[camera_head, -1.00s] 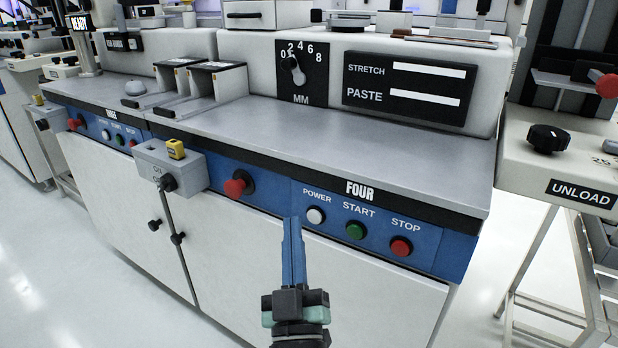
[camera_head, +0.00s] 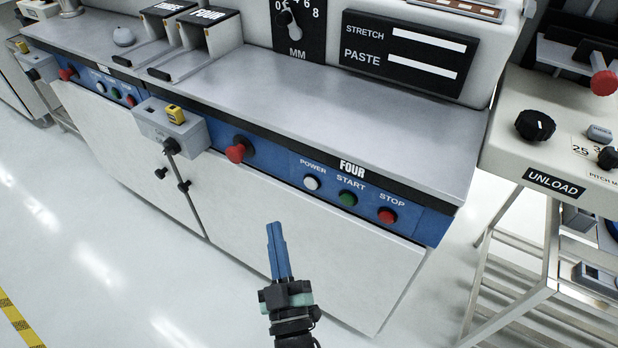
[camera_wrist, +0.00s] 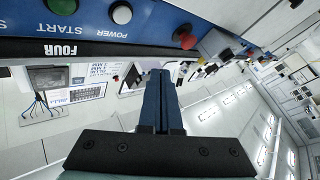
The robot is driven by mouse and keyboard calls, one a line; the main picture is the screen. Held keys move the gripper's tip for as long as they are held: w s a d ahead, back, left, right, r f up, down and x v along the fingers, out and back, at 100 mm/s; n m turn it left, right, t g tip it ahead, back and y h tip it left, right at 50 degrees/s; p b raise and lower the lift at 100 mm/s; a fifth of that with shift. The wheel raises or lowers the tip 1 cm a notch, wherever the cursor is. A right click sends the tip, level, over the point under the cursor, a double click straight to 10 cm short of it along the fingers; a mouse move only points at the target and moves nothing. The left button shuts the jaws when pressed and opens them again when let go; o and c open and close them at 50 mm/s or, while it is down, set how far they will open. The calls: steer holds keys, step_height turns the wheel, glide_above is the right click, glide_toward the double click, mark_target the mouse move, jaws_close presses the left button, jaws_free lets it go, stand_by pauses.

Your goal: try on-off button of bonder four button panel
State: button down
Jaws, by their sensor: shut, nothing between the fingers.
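The blue button panel of bonder FOUR (camera_head: 325,176) runs along the front edge of the machine. It has a white POWER button (camera_head: 312,183), a green START button (camera_head: 347,198) and a red STOP button (camera_head: 387,215). In the wrist view the POWER button (camera_wrist: 121,13) and the START button (camera_wrist: 57,17) show upside down at the top. My gripper (camera_head: 274,226) has its blue fingers together and empty. In the head view it appears below and left of the POWER button, apart from the panel, in front of the white cabinet door.
A red mushroom knob (camera_head: 236,153) sticks out left of the buttons. A grey box (camera_head: 160,128) with a yellow top and a key switch juts from the front further left. The UNLOAD unit (camera_head: 556,182) stands at the right. White floor lies open in front.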

mark_target(304, 181)
steer(key=shift+w+d+b, duration=0.1)
steer(key=shift+w+d, duration=0.75)
steer(key=shift+w, duration=0.35)
steer(key=shift+w+d+b, duration=0.1)
steer(key=shift+w+d, duration=0.8)
steer(key=shift+w, duration=0.3)
steer(key=shift+w+d+b, duration=0.1)
steer(key=shift+w+d, duration=0.75)
steer(key=shift+w, duration=0.35)
steer(key=shift+w+d, duration=0.1)
steer(key=shift+w, duration=0.05)
steer(key=shift+w+d, duration=0.15)
steer(key=shift+w, duration=0.05)
steer(key=shift+w+d, duration=0.25)
steer(key=shift+w, duration=0.1)
steer(key=shift+s+a, duration=0.1)
steer(key=shift+s, duration=0.05)
stand_by(0.4)
steer(key=shift+s+a, duration=0.4)
steer(key=shift+s, duration=0.15)
steer(key=shift+s+a, duration=0.75)
steer(key=shift+s, duration=0.3)
steer(key=shift+s+a, duration=0.7)
steer(key=shift+s, duration=0.3)
